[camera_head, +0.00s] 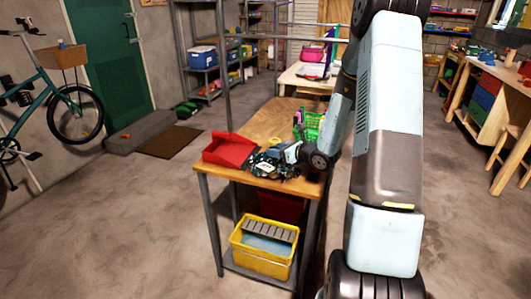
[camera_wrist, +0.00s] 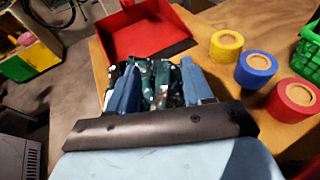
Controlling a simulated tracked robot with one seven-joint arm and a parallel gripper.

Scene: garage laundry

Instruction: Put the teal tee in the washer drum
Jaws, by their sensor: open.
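A dark teal cloth with pale spots (camera_wrist: 160,76), which looks like the tee, lies bunched on the wooden workbench (camera_wrist: 208,92). In the head view the cloth (camera_head: 267,165) is a small dark heap near the bench's front edge. My gripper (camera_wrist: 162,84) is over the cloth, its two bluish fingers open on either side of a fold. I cannot tell whether the fingers touch the cloth. In the head view my gripper (camera_head: 284,158) reaches in from the right, low over the bench. I cannot make out a washer drum in either view.
A red dustpan-like tray (camera_wrist: 150,32) lies just beyond the cloth. Yellow (camera_wrist: 226,46), blue (camera_wrist: 256,69) and red (camera_wrist: 292,100) rolls stand to the right, near a green basket (camera_wrist: 309,50). A yellow tub (camera_head: 264,250) sits on the bench's lower shelf. Open floor lies left.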

